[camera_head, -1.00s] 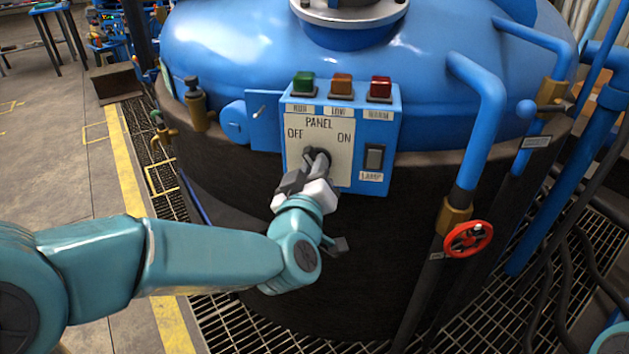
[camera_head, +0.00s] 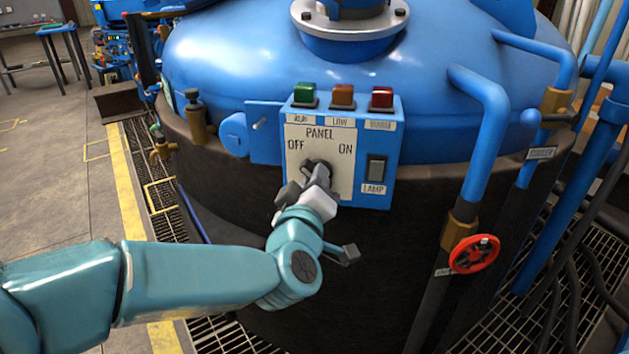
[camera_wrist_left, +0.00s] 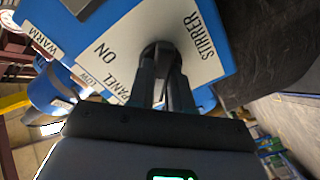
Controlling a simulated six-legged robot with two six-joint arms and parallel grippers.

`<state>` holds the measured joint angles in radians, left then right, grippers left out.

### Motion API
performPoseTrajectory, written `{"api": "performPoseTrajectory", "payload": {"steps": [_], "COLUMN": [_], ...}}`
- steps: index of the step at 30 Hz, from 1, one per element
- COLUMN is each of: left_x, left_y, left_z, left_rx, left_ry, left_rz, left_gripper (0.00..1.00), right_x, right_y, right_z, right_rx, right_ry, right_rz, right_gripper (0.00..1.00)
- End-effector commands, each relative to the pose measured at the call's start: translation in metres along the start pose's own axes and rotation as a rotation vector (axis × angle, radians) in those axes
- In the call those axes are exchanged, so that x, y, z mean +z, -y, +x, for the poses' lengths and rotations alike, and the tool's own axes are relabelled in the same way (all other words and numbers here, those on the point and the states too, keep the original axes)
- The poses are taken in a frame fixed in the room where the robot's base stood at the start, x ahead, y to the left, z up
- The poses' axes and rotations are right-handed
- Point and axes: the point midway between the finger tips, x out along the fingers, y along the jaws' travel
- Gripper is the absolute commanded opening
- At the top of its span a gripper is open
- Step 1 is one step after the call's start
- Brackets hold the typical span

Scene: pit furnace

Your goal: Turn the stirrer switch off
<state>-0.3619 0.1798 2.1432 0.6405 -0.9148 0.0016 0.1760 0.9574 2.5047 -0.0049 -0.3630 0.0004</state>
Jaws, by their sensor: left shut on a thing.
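The stirrer switch is a dark rotary knob (camera_head: 308,167) low on the white plate (camera_head: 297,180) of the blue panel box, below the OFF and ON labels. My left gripper (camera_head: 318,172) is shut on the knob and covers most of it, so I cannot tell which label it points to. In the left wrist view, both dark fingers (camera_wrist_left: 165,72) close around the knob (camera_wrist_left: 160,49), between the ON and STIRRER labels. My right gripper is not in view.
A lamp rocker switch (camera_head: 376,169) sits right of the plate. Green (camera_head: 304,92), amber (camera_head: 342,94) and red (camera_head: 381,96) buttons top the box. The box is on a large blue-domed furnace (camera_head: 235,65). A red valve wheel (camera_head: 474,254) and pipes stand at the right.

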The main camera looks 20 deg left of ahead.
Motion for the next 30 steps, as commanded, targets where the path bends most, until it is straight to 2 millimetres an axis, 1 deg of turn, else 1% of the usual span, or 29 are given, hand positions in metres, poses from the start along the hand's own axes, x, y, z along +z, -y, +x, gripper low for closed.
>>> {"api": "performPoseTrajectory", "payload": {"steps": [1, 2, 3, 11, 14, 17, 20, 27, 30], "left_x": [-0.002, -0.002, -0.002, -0.001, -0.001, -0.001, -0.001, -0.002, 0.001], "left_y": [-0.001, -0.001, -0.001, -0.001, -0.001, -0.002, -0.003, -0.004, -0.001], "left_z": [0.0, 0.0, 0.0, 0.0, -0.006, -0.021, -0.045, -0.111, -0.134], "left_rx": [0.002, 0.002, 0.002, 0.001, 0.001, 0.003, 0.005, 0.007, 0.009], "left_ry": [-0.004, -0.004, -0.003, -0.001, 0.0, 0.0, 0.002, 0.001, 0.0], "left_rz": [-0.004, -0.004, -0.003, -0.001, -0.001, -0.001, -0.001, -0.001, -0.004], "left_gripper": [0.29, 0.39, 0.45, 0.45, 0.45, 0.45, 0.45, 0.45, 0.45], "right_x": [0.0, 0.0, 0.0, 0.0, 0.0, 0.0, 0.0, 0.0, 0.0], "right_y": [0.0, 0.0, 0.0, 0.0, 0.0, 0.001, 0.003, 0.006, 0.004], "right_z": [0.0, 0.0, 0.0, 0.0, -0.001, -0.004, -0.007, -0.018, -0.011], "right_rx": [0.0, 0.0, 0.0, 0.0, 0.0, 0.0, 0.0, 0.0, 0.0], "right_ry": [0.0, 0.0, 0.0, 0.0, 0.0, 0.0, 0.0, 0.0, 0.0], "right_rz": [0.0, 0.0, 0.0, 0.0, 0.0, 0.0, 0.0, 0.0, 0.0], "right_gripper": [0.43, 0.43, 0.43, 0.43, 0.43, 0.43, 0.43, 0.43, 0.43]}}
